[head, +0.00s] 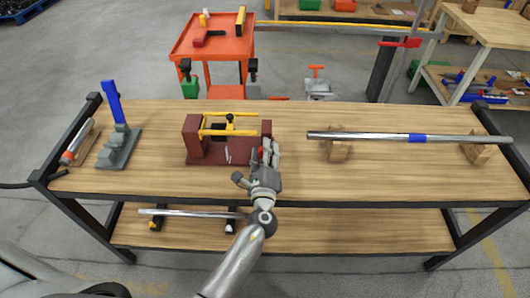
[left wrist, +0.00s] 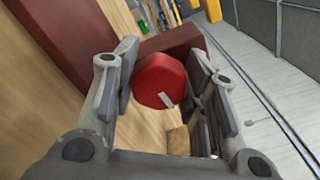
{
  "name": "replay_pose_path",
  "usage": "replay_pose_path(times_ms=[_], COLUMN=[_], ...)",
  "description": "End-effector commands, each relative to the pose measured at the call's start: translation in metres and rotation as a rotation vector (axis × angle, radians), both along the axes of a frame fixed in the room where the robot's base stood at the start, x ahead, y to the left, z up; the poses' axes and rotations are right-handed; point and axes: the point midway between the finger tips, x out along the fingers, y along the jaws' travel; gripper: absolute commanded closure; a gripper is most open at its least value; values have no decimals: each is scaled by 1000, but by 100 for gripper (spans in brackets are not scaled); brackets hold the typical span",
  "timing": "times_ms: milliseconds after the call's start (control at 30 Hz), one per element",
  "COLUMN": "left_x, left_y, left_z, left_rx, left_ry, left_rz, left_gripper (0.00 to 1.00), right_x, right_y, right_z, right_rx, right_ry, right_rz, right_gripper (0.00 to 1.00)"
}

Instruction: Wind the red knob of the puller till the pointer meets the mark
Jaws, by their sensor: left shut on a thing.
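The puller has a dark red base with two upright end blocks (head: 192,135) and a yellow frame (head: 228,131) across the top; it stands on the bench left of centre. A thin dark rod and small pale lines show within it, but pointer and mark are too small to tell apart. My left gripper (head: 267,154) is at the puller's right end. In the left wrist view the round red knob (left wrist: 160,80), with a pale stripe on its face, sits between the two fingers, which are shut on it. My right gripper is not in view.
A long metal bar (head: 370,136) with a blue band rests on wooden blocks at the right. The front of the wooden bench (head: 350,182) is clear.

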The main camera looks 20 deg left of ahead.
Motion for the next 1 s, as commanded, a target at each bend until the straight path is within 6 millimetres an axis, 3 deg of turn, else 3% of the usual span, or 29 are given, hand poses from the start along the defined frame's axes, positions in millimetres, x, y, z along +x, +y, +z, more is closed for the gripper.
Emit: replay_pose_path(times_ms=[467,1000], left_x=[0,0], left_y=[0,-2], left_z=[1,2], left_rx=[92,545], left_ry=[27,159], left_rz=[-1,-2], left_gripper=[84,84], right_x=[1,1], right_y=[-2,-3], right_z=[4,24], right_rx=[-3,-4], right_ry=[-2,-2], right_rz=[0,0], right_gripper=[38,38])
